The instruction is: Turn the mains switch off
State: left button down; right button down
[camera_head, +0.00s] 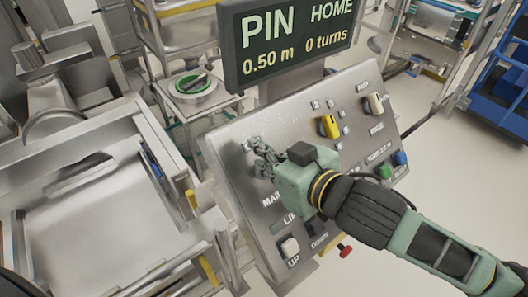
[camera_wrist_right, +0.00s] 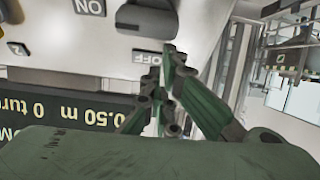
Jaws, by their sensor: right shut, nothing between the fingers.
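The slanted metal control panel (camera_head: 225,160) fills the middle of the head view. My right gripper (camera_head: 262,155) is over its left part, above a partly covered label starting "MAI" (camera_head: 270,199). The mains switch is hidden there by my gripper and arm. In the right wrist view, a dark switch part (camera_wrist_right: 145,20) shows near an ON label (camera_wrist_right: 90,6) and an OFF label (camera_wrist_right: 145,57), both upside down. My right gripper (camera_wrist_right: 168,52) is shut and empty, its fingertips beside the OFF label and close to the dark part. Contact cannot be told. My left gripper is out of view.
The panel also carries a yellow switch (camera_head: 328,126), a pale switch (camera_head: 374,104), a green button (camera_head: 384,171), a blue button (camera_head: 400,158) and a white UP button (camera_head: 290,247). A display (camera_head: 290,40) stands behind it. A red knob (camera_head: 345,251) sticks out at the front edge.

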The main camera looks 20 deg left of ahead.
jog(key=shift+s+a+f+n+g+p, duration=0.15)
jog(key=shift+n+p, duration=0.15)
jog(key=shift+n, duration=0.3)
jog(key=shift+s+r+n+g+p, duration=0.15)
jog(key=shift+n+p, duration=0.1)
jog(key=shift+n, duration=0.35)
jog(key=s+f+n+g+p, duration=0.1)
jog(key=n, duration=0.1)
jog(key=s+f+n+g+p, duration=0.1)
jog(key=n+p, duration=0.1)
jog(key=n, duration=0.1)
jog(key=s+f+n+p, duration=0.1)
jog(key=n+p, duration=0.1)
jog(key=shift+s+d+f+n+g+y, duration=0.15)
jog(key=shift+d+n+g+y, duration=0.1)
jog(key=shift+n+g+y, duration=0.15)
dwell(1.1)
jog(key=shift+w+d+r+p, duration=0.3)
jog(key=shift+w+r+p, duration=0.15)
jog(key=shift+w, duration=0.25)
